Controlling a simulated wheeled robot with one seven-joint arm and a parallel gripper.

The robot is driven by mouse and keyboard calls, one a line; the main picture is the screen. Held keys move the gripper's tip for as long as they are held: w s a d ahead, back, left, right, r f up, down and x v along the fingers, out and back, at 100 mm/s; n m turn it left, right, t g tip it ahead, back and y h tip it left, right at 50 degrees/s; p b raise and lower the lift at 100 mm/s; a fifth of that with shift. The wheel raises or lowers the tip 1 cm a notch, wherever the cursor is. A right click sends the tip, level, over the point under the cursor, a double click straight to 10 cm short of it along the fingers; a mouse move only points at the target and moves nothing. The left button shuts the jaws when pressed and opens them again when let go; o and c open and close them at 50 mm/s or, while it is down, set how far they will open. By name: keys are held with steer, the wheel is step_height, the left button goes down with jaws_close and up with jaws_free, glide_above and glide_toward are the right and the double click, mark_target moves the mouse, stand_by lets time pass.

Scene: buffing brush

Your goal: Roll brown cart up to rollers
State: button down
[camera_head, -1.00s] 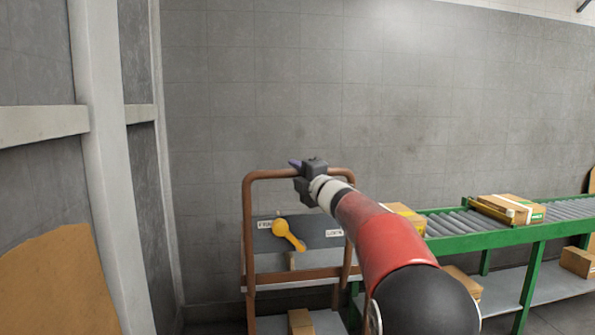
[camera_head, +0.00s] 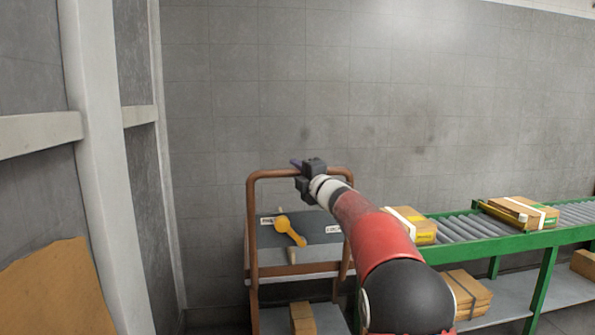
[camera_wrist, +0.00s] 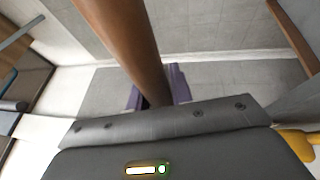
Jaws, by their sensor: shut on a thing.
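My gripper (camera_head: 301,167) is shut on the top bar of the cart's handle. In the wrist view the brown bar (camera_wrist: 122,45) runs between the purple fingertips (camera_wrist: 158,88). The green roller conveyor (camera_head: 455,242) is just right of the cart, its grey rollers (camera_head: 465,228) partly hidden by my arm. Whether cart and conveyor touch is hidden.
Boxes (camera_head: 522,210) sit on the conveyor, and another box (camera_head: 414,226) is at its near end. More boxes (camera_head: 466,292) lie on its lower shelf. A grey wall (camera_head: 400,90) stands behind, and a pale post (camera_head: 105,170) stands at left.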

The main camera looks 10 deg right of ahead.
steer(key=c, duration=1.3)
jaws_free()
steer(key=shift+w, duration=0.15)
steer(key=shift+o, duration=0.2)
steer(key=b+v, duration=0.2)
steer(key=v, duration=0.6)
steer(key=shift+w, duration=0.1)
steer(key=s+d+f+m+g+h, duration=0.1)
steer(key=s+d+m+h, duration=0.1)
steer(key=s+m+h, duration=0.4)
steer(key=s+d+f+m+g+h, duration=0.1)
steer(key=s+d+f+m+h, duration=0.15)
steer(key=s+m, duration=0.5)
steer(key=s+a+f+m+g, duration=0.2)
steer(key=s+f+m+g, duration=0.1)
steer(key=s+f, duration=0.4)
steer(key=s+a+f+m+g, duration=0.2)
steer(key=s+f, duration=0.5)
steer(key=s, duration=0.7)
steer(key=s+a+f+m+g, duration=0.2)
steer(key=s+f+m+g, duration=0.3)
steer(key=s, duration=0.6)
step_height(320, 180, down, 2)
steer(key=shift+s+g+y, duration=0.2)
steer(key=shift+g+y, duration=0.15)
steer(key=shift+g, duration=0.05)
